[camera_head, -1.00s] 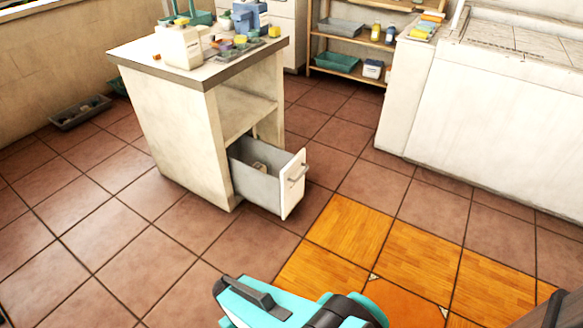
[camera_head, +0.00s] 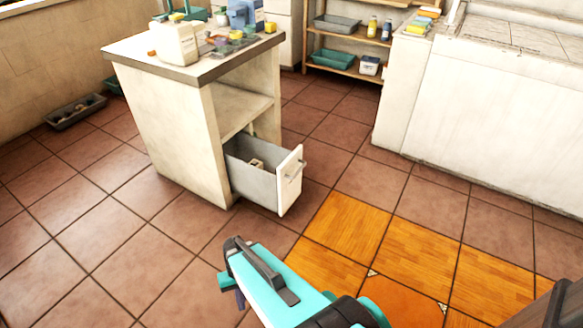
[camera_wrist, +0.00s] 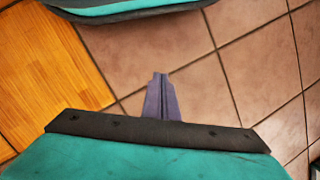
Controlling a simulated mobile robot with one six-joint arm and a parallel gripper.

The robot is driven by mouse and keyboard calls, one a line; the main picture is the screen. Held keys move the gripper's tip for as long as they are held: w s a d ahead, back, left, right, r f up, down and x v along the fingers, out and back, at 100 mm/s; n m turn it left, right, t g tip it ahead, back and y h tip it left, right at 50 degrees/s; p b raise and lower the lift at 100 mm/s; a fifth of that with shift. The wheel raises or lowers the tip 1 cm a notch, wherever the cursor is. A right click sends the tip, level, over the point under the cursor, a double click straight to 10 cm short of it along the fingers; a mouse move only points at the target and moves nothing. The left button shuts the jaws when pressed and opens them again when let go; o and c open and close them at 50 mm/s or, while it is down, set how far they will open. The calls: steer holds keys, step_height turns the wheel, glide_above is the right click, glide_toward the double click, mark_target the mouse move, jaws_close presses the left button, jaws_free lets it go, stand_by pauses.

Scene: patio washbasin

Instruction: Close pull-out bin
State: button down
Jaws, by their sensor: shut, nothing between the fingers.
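The pull-out bin (camera_head: 291,180) stands open at the bottom of a white cabinet (camera_head: 178,140). It has a grey inside, a white front panel and a bar handle (camera_head: 294,172). A small pale object (camera_head: 257,164) lies inside it. My gripper (camera_head: 240,300) is in front of the bin and apart from it, low in the head view, partly hidden by my teal arm. In the wrist view its purple-grey fingers (camera_wrist: 160,98) are together, with nothing between them, above brown floor tiles. The bin does not show in the wrist view.
A jug (camera_head: 176,44) and several small items stand on the cabinet top. A white counter block (camera_head: 480,110) is at the right, a shelf (camera_head: 345,50) at the back, and a dark tray (camera_head: 76,112) by the left wall. The tiled floor before the bin is clear.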

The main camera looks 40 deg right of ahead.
steer(key=w+d+r+m+t+y+b, duration=0.1)
steer(key=w+d+r+m+t, duration=0.15)
steer(key=w+d, duration=0.35)
steer(key=w+d+r+m+t+b, duration=0.1)
steer(key=w+d+r+m+t, duration=0.2)
steer(key=d, duration=0.6)
steer(key=w+d+r+m+t+y+b, duration=0.1)
steer(key=w+d+r, duration=0.4)
steer(key=d, duration=0.2)
steer(key=s+d+r+m+t+h, duration=0.1)
steer(key=d+r, duration=0.5)
steer(key=d, duration=0.3)
steer(key=s+d+r+m+t+b, duration=0.1)
steer(key=d+r+m+t, duration=0.1)
steer(key=d+r, duration=0.3)
steer(key=s+d+r+m+t+h+b, duration=0.1)
steer(key=d+r, duration=0.5)
steer(key=d, duration=0.7)
steer(key=shift+d+r+m+t+h, duration=0.3)
steer(key=shift+d+m+t, duration=0.05)
steer(key=shift+t, duration=0.4)
steer(key=b, duration=0.4)
glide_toward(284, 168)
step_height(284, 168, down, 4)
steer(key=w, duration=0.3)
steer(key=shift+w+a+r, duration=0.1)
steer(key=shift+w+a, duration=0.2)
steer(key=shift+w, duration=0.2)
